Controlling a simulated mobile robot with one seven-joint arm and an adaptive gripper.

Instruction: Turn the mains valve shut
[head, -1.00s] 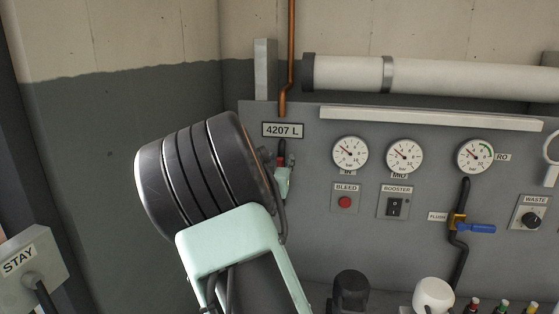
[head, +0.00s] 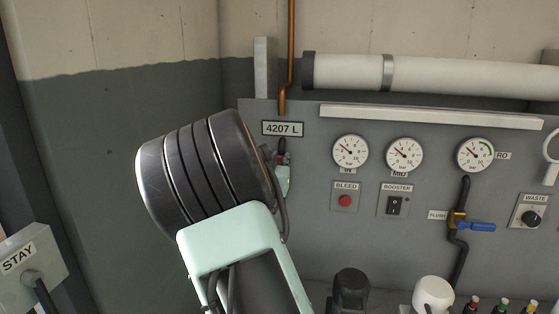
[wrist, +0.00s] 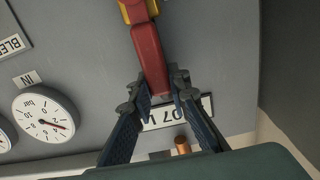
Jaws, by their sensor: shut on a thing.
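The mains valve shows in the wrist view as a red lever (wrist: 150,55) with a yellow part (wrist: 136,10) at the top edge. My gripper (wrist: 156,84) has its two dark fingers on either side of the lever's end and is shut on it. In the head view my gripper (head: 283,178) is a small pale-green and dark shape just below the 4207 L plate (head: 283,129). My own arm hides most of the valve there, so the lever's full angle cannot be told from that view.
A copper pipe (head: 290,50) runs down to the panel above the plate. To the right are gauges (head: 350,153), a bleed button (head: 344,201), a booster switch (head: 394,206) and a blue flush lever (head: 480,227). A STAY box (head: 30,272) stands at lower left.

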